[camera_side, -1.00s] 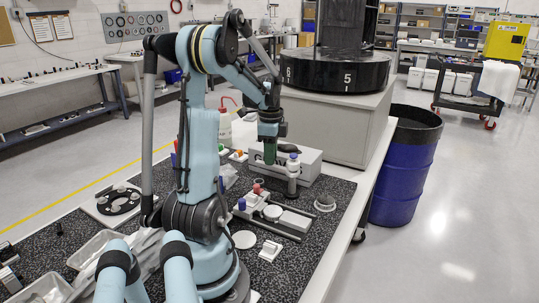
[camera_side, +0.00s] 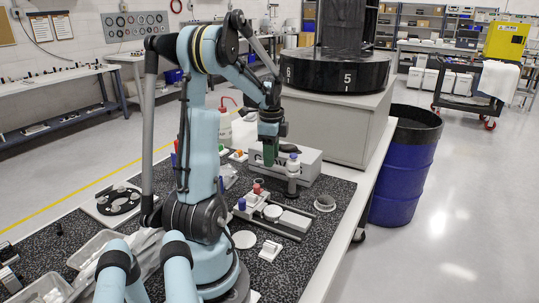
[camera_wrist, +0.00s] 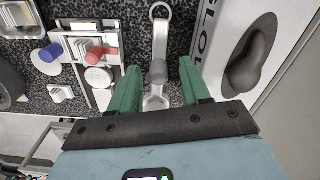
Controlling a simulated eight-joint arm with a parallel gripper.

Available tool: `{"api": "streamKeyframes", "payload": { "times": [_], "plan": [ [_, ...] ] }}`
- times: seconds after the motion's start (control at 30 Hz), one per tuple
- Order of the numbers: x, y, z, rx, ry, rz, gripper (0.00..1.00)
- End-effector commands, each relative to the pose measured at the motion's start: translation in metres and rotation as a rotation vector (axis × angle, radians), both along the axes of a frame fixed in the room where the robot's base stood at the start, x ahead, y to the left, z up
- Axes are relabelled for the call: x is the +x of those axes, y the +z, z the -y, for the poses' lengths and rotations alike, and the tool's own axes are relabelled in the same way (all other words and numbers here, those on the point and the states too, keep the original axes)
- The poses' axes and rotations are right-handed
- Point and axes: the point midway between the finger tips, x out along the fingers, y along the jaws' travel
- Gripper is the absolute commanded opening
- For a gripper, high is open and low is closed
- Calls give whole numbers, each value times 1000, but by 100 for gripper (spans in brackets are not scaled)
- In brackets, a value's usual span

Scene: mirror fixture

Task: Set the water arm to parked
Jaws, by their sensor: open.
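In the wrist view a pale grey metal arm (camera_wrist: 160,42), which I take to be the water arm, runs up the middle. In the side view my gripper (camera_side: 269,158) points down over the mat, just left of a grey post (camera_side: 292,184) with a pale bottle-like top. Whether that post carries the arm is unclear. No parked marking is readable.
A grey box (camera_side: 308,170) with a dark oval part stands close behind. A fixture plate (camera_side: 292,222) carries a blue knob (camera_side: 241,203) and a red knob (camera_side: 257,187). The mat's front right is clear.

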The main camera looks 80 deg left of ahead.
Motion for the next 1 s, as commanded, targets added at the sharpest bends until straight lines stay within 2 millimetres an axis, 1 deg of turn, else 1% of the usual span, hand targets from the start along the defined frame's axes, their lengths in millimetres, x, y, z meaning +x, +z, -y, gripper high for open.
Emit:
{"api": "streamKeyframes", "payload": {
  "times": [0.13, 0.23, 0.37, 0.6, 0.7, 0.83, 1.0],
  "plan": [
    [0, 4, 0, -1, 1, -1, 47],
    [0, 14, 0, -1, 1, -1, 47],
    [0, 34, 0, -1, 1, -1, 47],
    [0, 77, 0, 0, 0, 0, 47],
    [0, 93, 0, 0, 0, 0, 47],
    [0, 108, 0, 0, 0, 0, 47],
    [0, 119, 0, 0, 0, 0, 47]
  ]
}}
